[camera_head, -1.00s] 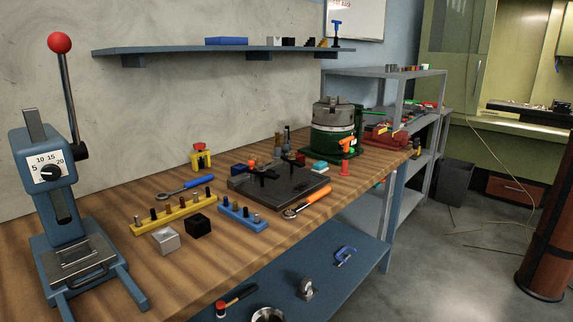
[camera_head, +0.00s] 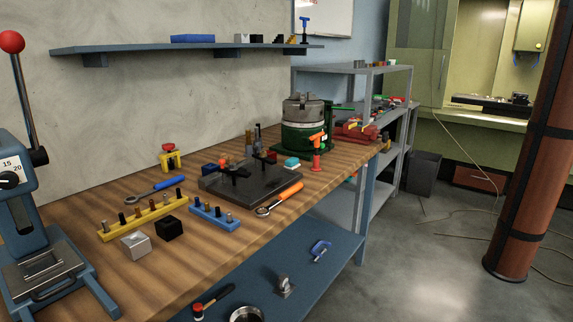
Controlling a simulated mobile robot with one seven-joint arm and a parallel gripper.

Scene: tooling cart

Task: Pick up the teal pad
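A small teal pad (camera_head: 291,162) with a pale side lies on the wooden workbench (camera_head: 188,262). It sits just behind the right corner of the dark surface plate (camera_head: 262,188) and in front of the green rotary table (camera_head: 305,138). A red piece (camera_head: 316,163) stands to its right. The pad's top is visible and nothing covers it. My gripper is not in view.
An orange-handled wrench (camera_head: 282,197), a blue block with pegs (camera_head: 214,216), a yellow peg rail (camera_head: 142,218) and a black cube (camera_head: 169,228) are on the bench. A blue press (camera_head: 22,210) stands at left. Open floor (camera_head: 420,270) lies right.

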